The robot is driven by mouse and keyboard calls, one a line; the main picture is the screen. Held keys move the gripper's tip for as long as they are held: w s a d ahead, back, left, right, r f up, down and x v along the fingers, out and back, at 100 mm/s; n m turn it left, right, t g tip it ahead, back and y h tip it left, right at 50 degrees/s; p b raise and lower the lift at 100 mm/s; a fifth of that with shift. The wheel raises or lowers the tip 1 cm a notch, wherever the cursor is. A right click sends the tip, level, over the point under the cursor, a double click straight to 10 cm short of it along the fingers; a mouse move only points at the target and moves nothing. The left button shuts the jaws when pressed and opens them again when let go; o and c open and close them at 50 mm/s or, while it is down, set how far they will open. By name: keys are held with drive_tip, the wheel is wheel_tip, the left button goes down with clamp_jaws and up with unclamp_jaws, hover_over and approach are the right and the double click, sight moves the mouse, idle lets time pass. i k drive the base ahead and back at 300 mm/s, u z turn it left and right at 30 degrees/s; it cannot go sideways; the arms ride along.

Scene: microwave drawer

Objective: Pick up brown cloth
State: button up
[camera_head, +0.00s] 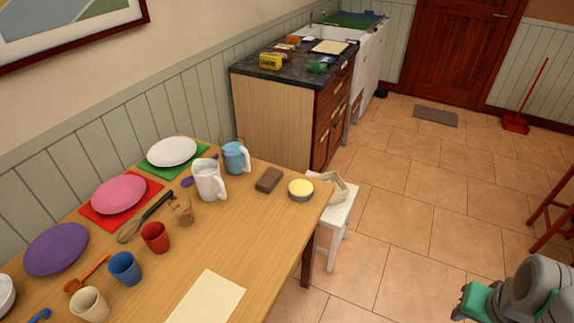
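A small brown rectangular thing (268,179) lies flat on the wooden table (262,210) near its far right end. It looks like a folded cloth, though its texture is too small to be sure. It lies between a white pitcher and a round tin, apart from both. My gripper (462,301) is at the bottom right corner, over the floor and well away from the table. Its teal part and dark tips show, but I cannot tell how far apart the fingers are. Nothing is visibly held.
Near the brown thing stand the white pitcher (209,180), a blue pitcher (236,157) and a yellow-topped tin (300,190). Plates and cups fill the table's left side. A white stool (338,215) stands against the table's right end. The tiled floor (405,215) between is clear.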

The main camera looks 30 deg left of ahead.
sight(271, 177)
drive_tip(key=i, duration=2.55)
drive_tip(key=u, duration=4.7)
drive_tip(key=i, duration=1.05)
